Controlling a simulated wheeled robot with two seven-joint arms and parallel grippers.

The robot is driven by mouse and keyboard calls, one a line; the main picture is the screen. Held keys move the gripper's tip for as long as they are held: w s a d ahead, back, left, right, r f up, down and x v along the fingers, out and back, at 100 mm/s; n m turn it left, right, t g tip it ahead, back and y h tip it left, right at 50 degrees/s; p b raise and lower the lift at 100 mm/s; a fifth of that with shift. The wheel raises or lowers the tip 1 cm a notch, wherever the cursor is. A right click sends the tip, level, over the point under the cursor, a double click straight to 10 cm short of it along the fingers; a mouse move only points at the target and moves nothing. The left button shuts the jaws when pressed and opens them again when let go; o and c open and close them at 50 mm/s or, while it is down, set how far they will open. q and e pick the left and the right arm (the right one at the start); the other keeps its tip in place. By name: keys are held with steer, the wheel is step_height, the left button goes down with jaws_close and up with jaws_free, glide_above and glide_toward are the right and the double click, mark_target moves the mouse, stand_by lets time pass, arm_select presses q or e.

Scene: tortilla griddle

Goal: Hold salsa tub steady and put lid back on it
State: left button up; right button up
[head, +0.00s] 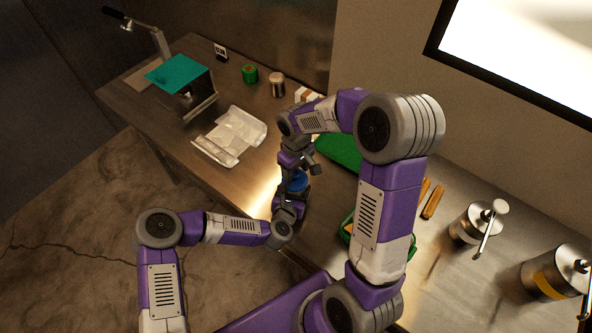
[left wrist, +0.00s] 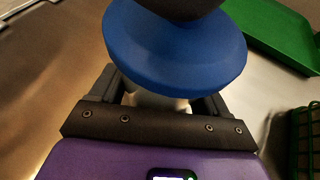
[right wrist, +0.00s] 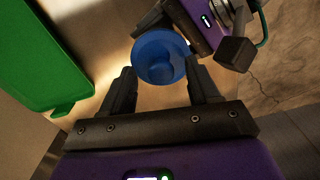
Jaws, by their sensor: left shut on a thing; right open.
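The salsa tub (left wrist: 150,101) shows as a pale body between the fingers of my left gripper (left wrist: 155,104), which is shut on it. A blue round lid (left wrist: 175,50) is over the tub, looking slightly tilted; I cannot tell whether it is seated on the rim. The blue lid also shows in the head view (head: 297,181) and the right wrist view (right wrist: 160,57). My right gripper (right wrist: 161,78) is open, its fingertips apart on either side of the lid's near edge. A dark rounded thing at the left wrist view's top hides part of the lid.
A green board (head: 338,151) lies behind the grippers, and a green basket (head: 348,228) stands to the right, partly behind my right arm. A crumpled pale wrapper (head: 235,135) is to the left. Metal canisters (head: 470,228) stand far right. The counter's front edge is close by.

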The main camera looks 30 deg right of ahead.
steer(key=shift+r, duration=0.2)
steer(key=shift+r, duration=1.95)
steer(key=shift+c, duration=0.3)
steer(key=c, duration=0.9)
arm_select(q)
steer(key=o, duration=0.7)
steer(key=shift+o, duration=0.6)
steer(key=shift+o, duration=0.7)
steer(key=c, duration=0.3)
steer(key=shift+s+a, duration=0.1)
